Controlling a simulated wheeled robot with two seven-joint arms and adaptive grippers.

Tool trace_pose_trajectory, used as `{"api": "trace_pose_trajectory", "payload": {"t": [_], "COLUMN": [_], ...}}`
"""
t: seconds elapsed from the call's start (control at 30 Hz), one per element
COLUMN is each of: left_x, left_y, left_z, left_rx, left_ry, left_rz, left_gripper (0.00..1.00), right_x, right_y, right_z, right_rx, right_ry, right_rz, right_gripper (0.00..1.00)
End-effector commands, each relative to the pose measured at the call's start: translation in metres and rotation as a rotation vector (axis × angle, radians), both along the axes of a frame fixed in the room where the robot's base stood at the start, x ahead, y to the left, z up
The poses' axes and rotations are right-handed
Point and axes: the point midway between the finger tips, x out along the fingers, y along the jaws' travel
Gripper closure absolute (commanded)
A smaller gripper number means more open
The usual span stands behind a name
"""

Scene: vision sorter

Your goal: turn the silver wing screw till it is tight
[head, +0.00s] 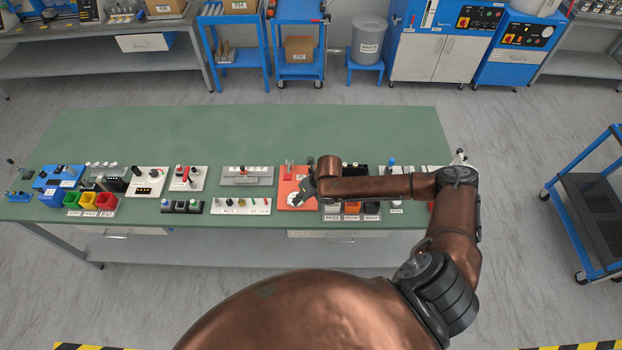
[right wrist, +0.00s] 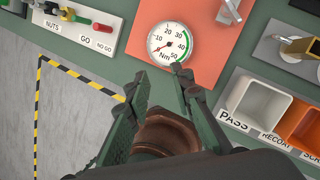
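The orange panel (head: 285,184) stands in the front row on the green table. It also shows in the right wrist view (right wrist: 215,60), carrying a round Nm dial (right wrist: 169,43) with a red needle near the low end. A silver piece (right wrist: 231,10), which looks like the wing screw, is cut off by that view's top edge. My right gripper (head: 305,187) is over the panel's right side. In the wrist view the right gripper (right wrist: 158,76) has its fingers apart with nothing between them, just below the dial and apart from the silver piece. My left gripper is out of view.
White, orange and other small bins (right wrist: 257,104) stand right of the panel, under my right forearm. A white NUTS / GO / NO GO strip (head: 240,206) lies to its left. Further fixtures line the table's front; the table's back half (head: 240,130) is clear.

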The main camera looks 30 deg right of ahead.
Motion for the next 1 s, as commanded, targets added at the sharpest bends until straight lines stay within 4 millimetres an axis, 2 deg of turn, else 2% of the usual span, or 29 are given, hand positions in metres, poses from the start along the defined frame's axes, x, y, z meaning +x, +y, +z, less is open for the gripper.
{"api": "trace_pose_trajectory", "payload": {"t": [0.03,0.1,0.2,0.3,0.43,0.8,1.0], "left_x": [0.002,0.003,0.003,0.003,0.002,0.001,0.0], "left_y": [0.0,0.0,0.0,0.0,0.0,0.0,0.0], "left_z": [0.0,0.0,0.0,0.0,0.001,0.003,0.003], "left_rx": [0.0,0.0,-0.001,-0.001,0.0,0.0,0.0], "left_ry": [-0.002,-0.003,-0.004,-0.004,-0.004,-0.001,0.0], "left_rz": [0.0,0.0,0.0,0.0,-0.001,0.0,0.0], "left_gripper": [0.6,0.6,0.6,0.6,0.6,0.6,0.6], "right_x": [0.016,0.03,0.042,0.048,0.053,0.072,0.076], "right_y": [-0.029,-0.057,-0.085,-0.097,-0.098,-0.091,-0.09], "right_z": [0.011,0.022,0.034,0.038,0.029,-0.021,-0.031], "right_rx": [-0.057,-0.112,-0.165,-0.189,-0.195,-0.194,-0.195], "right_ry": [-0.031,-0.059,-0.087,-0.1,-0.104,-0.104,-0.104], "right_rz": [0.065,0.144,0.219,0.258,0.269,0.267,0.267], "right_gripper": [0.78,0.78,0.78,0.78,0.78,0.78,0.78]}}
